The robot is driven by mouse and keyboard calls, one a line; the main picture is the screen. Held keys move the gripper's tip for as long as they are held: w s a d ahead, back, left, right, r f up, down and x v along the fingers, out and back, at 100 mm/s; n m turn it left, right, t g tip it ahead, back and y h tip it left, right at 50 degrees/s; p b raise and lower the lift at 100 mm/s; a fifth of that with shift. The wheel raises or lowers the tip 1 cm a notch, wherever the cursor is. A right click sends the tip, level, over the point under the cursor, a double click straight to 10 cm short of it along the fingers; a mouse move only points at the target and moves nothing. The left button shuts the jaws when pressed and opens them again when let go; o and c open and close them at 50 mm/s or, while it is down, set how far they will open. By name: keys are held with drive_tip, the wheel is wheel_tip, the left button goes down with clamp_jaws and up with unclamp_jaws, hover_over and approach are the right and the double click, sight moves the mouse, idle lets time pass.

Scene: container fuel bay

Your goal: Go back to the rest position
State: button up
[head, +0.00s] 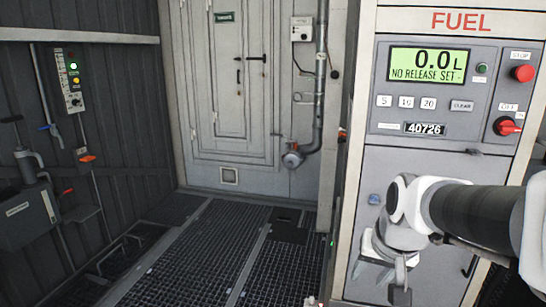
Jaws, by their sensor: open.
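My gripper (385,277) is at the lower right in the head view, in front of the lower panel of the fuel dispenser (450,175). Its fingers are open and point downward, and I see nothing between them. My arm comes in from the right edge and covers part of the dispenser's lower door. The dispenser's green display (428,65) reads 0.0 L and "NO RELEASE SET". Whether the gripper touches the panel cannot be told.
A red stop button (523,73) and a red rotary switch (506,126) sit on the dispenser's right side. A closed grey door (230,90) is at the back. A grey unit (28,212) with pipes stands at the left. The grated floor (190,255) between is mostly clear.

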drive_tip(key=s+a+r+n, duration=0.2)
drive_tip(key=s+a+n, duration=0.15)
drive_tip(key=s, duration=0.95)
wheel_tip(320, 180, up, 19)
drive_tip(key=p, duration=1.9)
drive_tip(key=shift+r+t, duration=0.2)
drive_tip(key=shift+t, duration=0.2)
